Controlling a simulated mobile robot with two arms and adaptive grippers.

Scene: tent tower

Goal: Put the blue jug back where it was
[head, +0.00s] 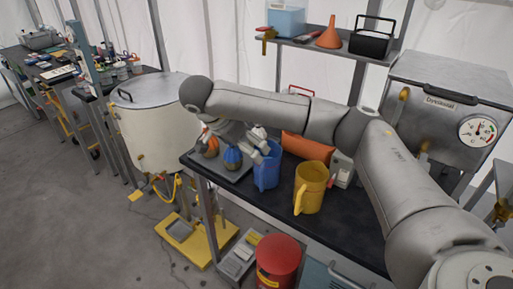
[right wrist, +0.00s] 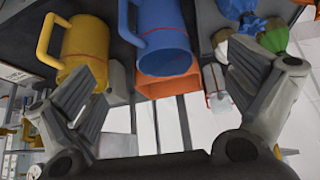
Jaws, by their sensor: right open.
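The blue jug (head: 266,170) stands on the dark bench top, left of the yellow jug (head: 310,187). My right gripper (head: 262,147) is at the blue jug's upper part and partly hides it. In the right wrist view the picture is upside down, and the blue jug (right wrist: 163,30) with its handle shows between the two spread fingers of my right gripper (right wrist: 165,68). The fingers are open. I cannot tell whether a finger touches the jug. My left gripper is not in view.
An orange block-like item (head: 307,147) lies behind the jugs. Several small wrapped bundles (head: 232,157) sit on a tray at the left. A large pot (head: 158,125) stands left of the bench, and a steel machine (head: 450,100) stands behind at the right. Bench front is clear.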

